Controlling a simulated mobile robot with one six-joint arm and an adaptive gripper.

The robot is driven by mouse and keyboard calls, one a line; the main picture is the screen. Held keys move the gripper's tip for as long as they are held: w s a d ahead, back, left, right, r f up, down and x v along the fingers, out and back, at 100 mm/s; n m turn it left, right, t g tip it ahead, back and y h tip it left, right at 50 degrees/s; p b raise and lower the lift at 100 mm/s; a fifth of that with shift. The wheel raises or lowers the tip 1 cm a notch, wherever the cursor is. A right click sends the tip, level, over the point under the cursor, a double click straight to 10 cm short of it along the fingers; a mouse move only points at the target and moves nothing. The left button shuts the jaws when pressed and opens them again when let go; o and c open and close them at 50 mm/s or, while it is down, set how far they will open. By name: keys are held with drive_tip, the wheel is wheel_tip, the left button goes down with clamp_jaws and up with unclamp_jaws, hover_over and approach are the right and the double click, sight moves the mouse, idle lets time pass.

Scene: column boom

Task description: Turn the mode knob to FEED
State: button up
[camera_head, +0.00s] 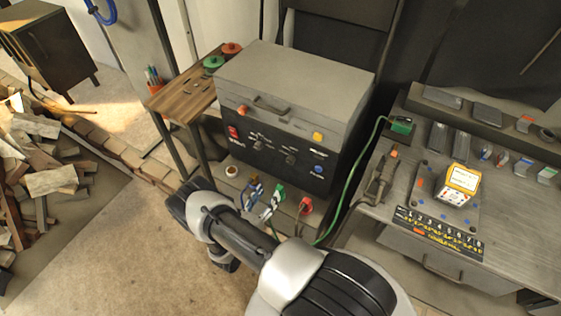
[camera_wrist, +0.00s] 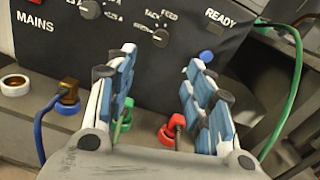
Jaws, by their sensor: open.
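The black machine front (camera_head: 270,150) carries two dark round knobs. In the wrist view, the mode knob (camera_wrist: 160,38) has the words TACK and FEED printed above it, FEED to the upper right. Its pointer mark is too small to read surely. It also shows in the head view (camera_head: 290,159). My gripper (camera_wrist: 161,58) is open and empty, its blue-padded fingers spread to either side below the mode knob in the picture. I see no contact with the knob.
Another knob (camera_wrist: 90,9) sits left of the mode knob. A red MAINS switch (camera_head: 233,132) and a blue button (camera_wrist: 206,56) are on the same panel. A green cable (camera_wrist: 292,90) runs at the right.

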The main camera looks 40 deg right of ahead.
sight(289, 162)
drive_tip(key=b+x, duration=0.2)
drive_tip(key=x, duration=1.5)
drive_tip(key=shift+s+d, duration=0.1)
drive_tip(key=shift+d, duration=0.05)
drive_tip(key=shift+c, duration=0.3)
drive_tip(key=c, duration=1)
